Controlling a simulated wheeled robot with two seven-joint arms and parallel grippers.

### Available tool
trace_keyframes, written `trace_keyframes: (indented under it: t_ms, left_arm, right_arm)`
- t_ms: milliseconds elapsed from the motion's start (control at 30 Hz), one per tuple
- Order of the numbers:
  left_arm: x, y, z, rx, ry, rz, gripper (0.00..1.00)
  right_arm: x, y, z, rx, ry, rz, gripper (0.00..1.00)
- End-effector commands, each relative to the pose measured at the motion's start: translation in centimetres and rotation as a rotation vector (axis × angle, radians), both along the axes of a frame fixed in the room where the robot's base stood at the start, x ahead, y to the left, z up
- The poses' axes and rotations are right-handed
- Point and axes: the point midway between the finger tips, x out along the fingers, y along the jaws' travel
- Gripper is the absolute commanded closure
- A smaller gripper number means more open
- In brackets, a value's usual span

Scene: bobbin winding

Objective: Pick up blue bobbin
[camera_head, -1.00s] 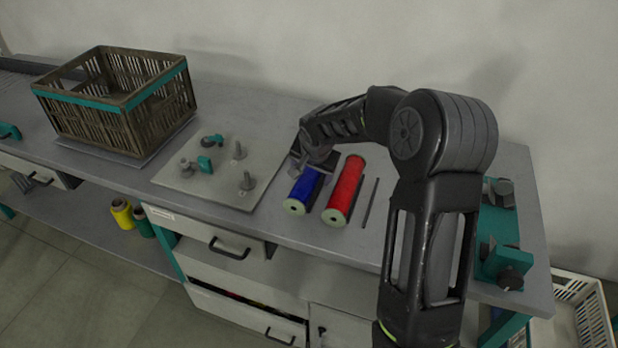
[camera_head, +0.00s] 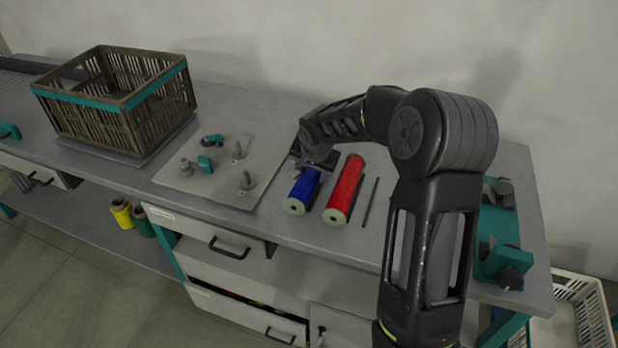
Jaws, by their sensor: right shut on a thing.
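The blue bobbin (camera_head: 303,190) lies on its side on the grey bench, with its pale end toward the front edge. My right gripper (camera_head: 308,169) is at the far end of the blue bobbin and shut on it; the fingers and that end of the bobbin are partly hidden by the wrist. The bobbin looks to be at bench level; I cannot tell if it is clear of the surface. My left gripper is not in view.
A red bobbin (camera_head: 345,190) lies close to the right of the blue one, with a thin dark rod (camera_head: 370,202) beyond it. A plate with pegs (camera_head: 222,190) is to the left. A brown crate (camera_head: 118,125) stands farther left. A teal fixture (camera_head: 503,262) is at right.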

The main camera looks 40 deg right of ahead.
Motion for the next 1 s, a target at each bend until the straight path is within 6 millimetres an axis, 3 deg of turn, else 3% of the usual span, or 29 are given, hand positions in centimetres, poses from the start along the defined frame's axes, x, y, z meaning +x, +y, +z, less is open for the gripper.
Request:
trace_keyframes:
  t_ms: [267, 633, 767, 1000]
  left_arm:
    - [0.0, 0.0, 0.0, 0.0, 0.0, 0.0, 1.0]
    - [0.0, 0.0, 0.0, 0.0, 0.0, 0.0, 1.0]
    - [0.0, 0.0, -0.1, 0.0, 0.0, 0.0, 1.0]
    - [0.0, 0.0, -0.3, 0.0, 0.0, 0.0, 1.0]
  right_arm:
    - [0.0, 0.0, 0.0, 0.0, 0.0, 0.0, 1.0]
    - [0.1, 0.0, 0.6, -0.001, -0.003, 0.0, 1.0]
    - [0.1, 0.0, 2.1, -0.001, -0.006, -0.001, 1.0]
    - [0.2, 0.0, 6.7, -0.001, -0.007, -0.001, 1.0]
